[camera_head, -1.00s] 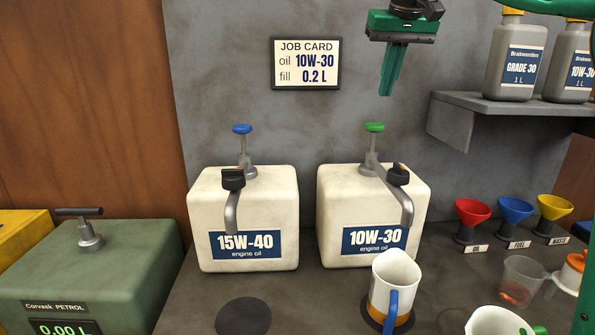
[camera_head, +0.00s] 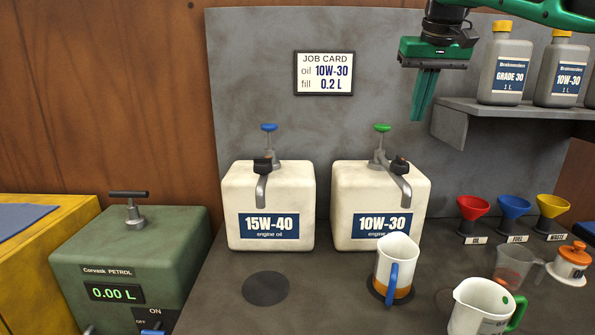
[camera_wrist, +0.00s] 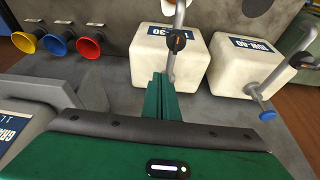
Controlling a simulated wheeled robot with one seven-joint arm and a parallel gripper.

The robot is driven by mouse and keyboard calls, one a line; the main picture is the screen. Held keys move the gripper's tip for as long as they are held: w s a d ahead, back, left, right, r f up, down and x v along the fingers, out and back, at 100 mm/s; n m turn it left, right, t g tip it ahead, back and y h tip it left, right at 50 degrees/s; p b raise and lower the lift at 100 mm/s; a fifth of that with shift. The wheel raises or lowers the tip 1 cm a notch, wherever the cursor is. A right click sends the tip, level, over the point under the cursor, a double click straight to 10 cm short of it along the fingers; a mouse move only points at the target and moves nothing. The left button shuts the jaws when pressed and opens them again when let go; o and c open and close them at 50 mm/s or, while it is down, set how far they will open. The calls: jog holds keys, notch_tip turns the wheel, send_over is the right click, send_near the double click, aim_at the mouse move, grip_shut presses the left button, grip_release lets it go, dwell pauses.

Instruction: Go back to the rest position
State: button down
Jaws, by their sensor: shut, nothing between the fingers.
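My gripper (camera_head: 423,98) is green and shut, with its fingers together and empty. It hangs fingers-down in the air at the upper right of the head view, in front of the grey back panel and left of the shelf bottles. It stands above the level of the 10W-30 oil container's (camera_head: 345,215) green-topped pump (camera_head: 382,128), apart from it. In the wrist view, the closed fingers (camera_wrist: 160,84) show in front of the white containers. The job card (camera_head: 324,73) on the panel reads oil 10W-30, fill 0.2 L.
A 15W-40 container (camera_head: 235,210) stands left of the 10W-30 one. A white jug with a blue handle (camera_head: 398,258) and one with a green handle (camera_head: 475,310) stand in front. Shelf bottles (camera_head: 505,72), funnels (camera_head: 472,207) and a clear cup (camera_head: 512,265) are right. A petrol unit (camera_head: 160,250) is left.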

jog(key=s+d+f+m+g, duration=0.2)
jog(key=s+d+f+m, duration=0.1)
jog(key=s+d+f, duration=1.4)
jog(key=s+a+f+m+g, duration=0.1)
jog(key=s+f, duration=0.7)
jog(key=s, duration=0.2)
jog(key=s+a+f+m+g, duration=0.1)
jog(key=s+f, duration=0.7)
jog(key=s, duration=0.3)
jog(key=shift+a+m, duration=0.35)
jog(key=shift+m, duration=0.05)
jog(key=shift+w+f, duration=0.25)
jog(key=shift+w, duration=0.3)
jog(key=c, duration=2.4)
grip_release()
jog(key=shift+c, duration=0.2)
